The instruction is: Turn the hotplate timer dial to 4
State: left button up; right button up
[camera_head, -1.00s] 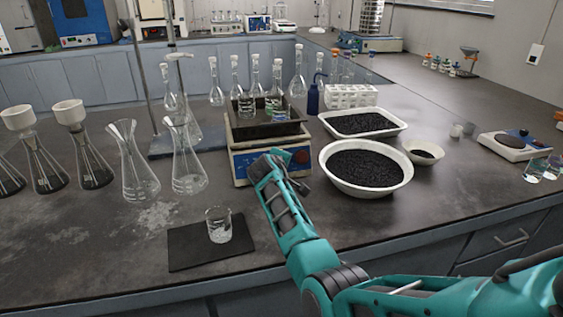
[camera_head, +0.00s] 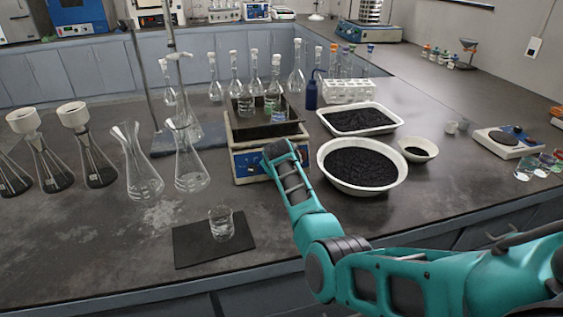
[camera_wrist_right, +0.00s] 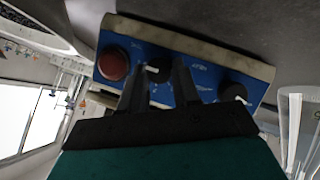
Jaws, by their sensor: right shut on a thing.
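The hotplate (camera_head: 243,166) stands on the bench with its blue front panel facing me. It also shows in the wrist view (camera_wrist_right: 205,72), tilted, with a red knob (camera_wrist_right: 113,65), a middle dial (camera_wrist_right: 158,68) with a white mark, and a black dial (camera_wrist_right: 233,91). My right gripper (camera_wrist_right: 160,73) is at the panel, its two fingers around the middle dial and shut on it. In the head view my right arm hides much of the panel's right side. The numbers are too small to read. My left gripper is not in view.
A shallow pan with glassware (camera_head: 273,104) sits on the hotplate. A white bowl of black grains (camera_head: 360,187) is close to the right of my arm. A beaker on a dark mat (camera_head: 188,252) stands in front, and flasks (camera_head: 190,172) stand to the left.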

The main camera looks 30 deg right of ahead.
jog(key=shift+s+f, duration=0.1)
jog(key=shift+f, duration=0.05)
jog(key=o, duration=1.1)
jog(key=shift+c, duration=0.2)
jog(key=shift+r, duration=0.2)
jog(key=shift+s+a+r, duration=0.25)
jog(key=shift+r, duration=0.15)
jog(key=p+v, duration=0.1)
jog(key=v, duration=1)
jog(key=shift+s, duration=0.3)
jog(key=shift+a+r, duration=0.15)
